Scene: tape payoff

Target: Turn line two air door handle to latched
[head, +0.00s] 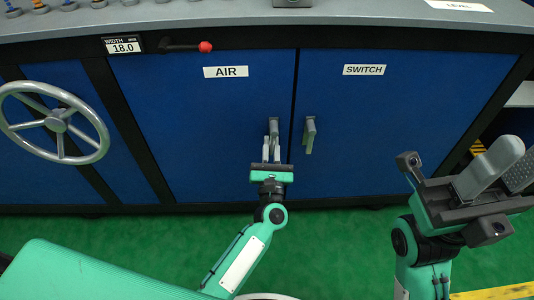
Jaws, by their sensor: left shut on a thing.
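The blue door labelled AIR (180,115) is closed flush with the cabinet front. Its grey handle (274,126) stands near the door's right edge, close to upright in the picture. My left gripper (271,150) is shut on the handle's lower part, and its fingers hide that part. My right gripper (490,165) is raised at the right, away from the doors. Its two grey fingers stand apart with nothing visible between them.
The SWITCH door (400,120) is to the right, with its own grey handle (310,134) close beside the AIR handle. A grey handwheel (55,122) is at the left. A red-tipped lever (188,47) sticks out above the AIR door. Green floor (340,245) lies clear in front.

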